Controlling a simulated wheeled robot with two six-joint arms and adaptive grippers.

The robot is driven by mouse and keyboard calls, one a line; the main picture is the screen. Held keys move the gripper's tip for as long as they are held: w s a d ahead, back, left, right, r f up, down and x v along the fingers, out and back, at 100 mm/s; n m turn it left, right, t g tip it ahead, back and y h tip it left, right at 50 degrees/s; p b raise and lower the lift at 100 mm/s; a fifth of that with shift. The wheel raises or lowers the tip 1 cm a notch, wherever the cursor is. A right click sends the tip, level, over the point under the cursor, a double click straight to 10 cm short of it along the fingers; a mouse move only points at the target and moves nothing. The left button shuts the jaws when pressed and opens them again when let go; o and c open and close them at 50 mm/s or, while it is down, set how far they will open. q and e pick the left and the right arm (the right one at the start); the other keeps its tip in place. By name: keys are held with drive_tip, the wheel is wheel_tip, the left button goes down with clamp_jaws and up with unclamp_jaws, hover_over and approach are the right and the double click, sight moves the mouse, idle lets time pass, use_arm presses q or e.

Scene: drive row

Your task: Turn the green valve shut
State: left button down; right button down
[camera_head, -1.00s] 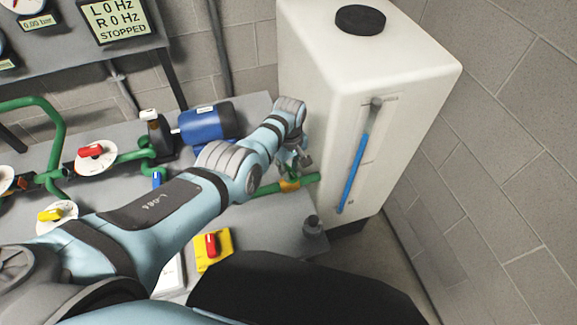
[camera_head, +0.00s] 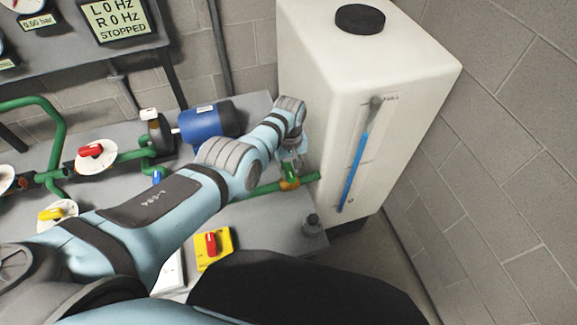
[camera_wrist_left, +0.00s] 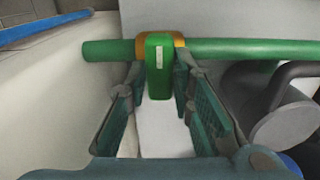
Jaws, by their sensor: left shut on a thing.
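The green valve (camera_head: 291,171) sits on a brass-coloured body on the green pipe beside the white tank. In the left wrist view its green handle (camera_wrist_left: 158,66) lies crosswise to the pipe, between the two finger pads. My left gripper (camera_head: 289,165) is shut on this handle; its fingertips are partly hidden by the wrist in the head view. The left wrist view shows the gripper (camera_wrist_left: 160,100) with a finger on each side of the handle. My right gripper is not in view.
The white tank (camera_head: 400,60) with a blue level tube (camera_head: 354,170) stands right of the valve. A blue motor (camera_head: 207,121), a red-handled valve (camera_head: 90,151) and a yellow box with a red switch (camera_head: 213,247) are left.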

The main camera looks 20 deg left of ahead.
sight(289, 170)
use_arm(q)
drive_tip(key=c, duration=1.4)
unclamp_jaws()
drive_tip(key=shift+s, duration=0.1)
wheel_tip(289, 170, up, 12)
